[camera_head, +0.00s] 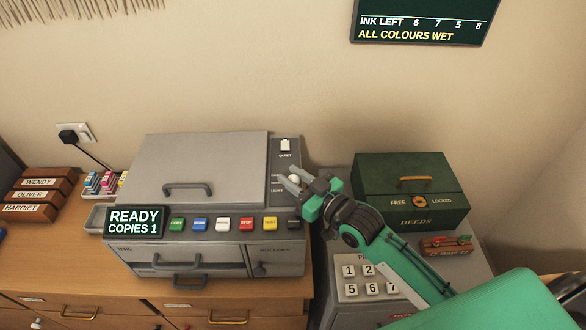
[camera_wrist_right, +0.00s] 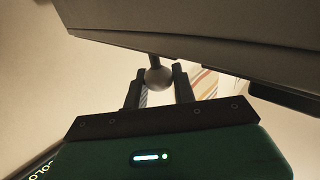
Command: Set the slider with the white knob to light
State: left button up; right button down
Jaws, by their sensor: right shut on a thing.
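The slider's round white knob (camera_head: 293,178) is on the right-hand control strip of the grey copier (camera_head: 200,160). My right gripper (camera_head: 290,182) reaches in from the right and is shut on this knob. In the right wrist view the knob (camera_wrist_right: 158,77) sits between the two fingertips (camera_wrist_right: 160,86), on a short stem from the machine. Small labels beside the slider (camera_head: 277,178) are partly hidden and too small to read, so I cannot tell its setting. My left gripper is not in view.
A row of coloured buttons (camera_head: 222,224) and a READY display (camera_head: 134,221) line the copier's front, close to my right gripper. A white switch marked QUIET (camera_head: 285,145) is above the slider. A green deeds box (camera_head: 410,190) stands to the right, near my right arm.

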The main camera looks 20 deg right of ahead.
jog(key=shift+s+f, duration=0.1)
jog(key=c, duration=1.2)
grip_release()
jog(key=shift+s+a, duration=0.1)
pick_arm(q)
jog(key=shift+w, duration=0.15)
pick_arm(e)
jog(key=shift+s, duration=0.1)
pick_arm(q)
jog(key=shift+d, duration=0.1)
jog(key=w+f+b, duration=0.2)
jog(key=b, duration=0.1)
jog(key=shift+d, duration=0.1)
pick_arm(e)
jog(key=v, duration=1.3)
jog(key=shift+s, duration=0.3)
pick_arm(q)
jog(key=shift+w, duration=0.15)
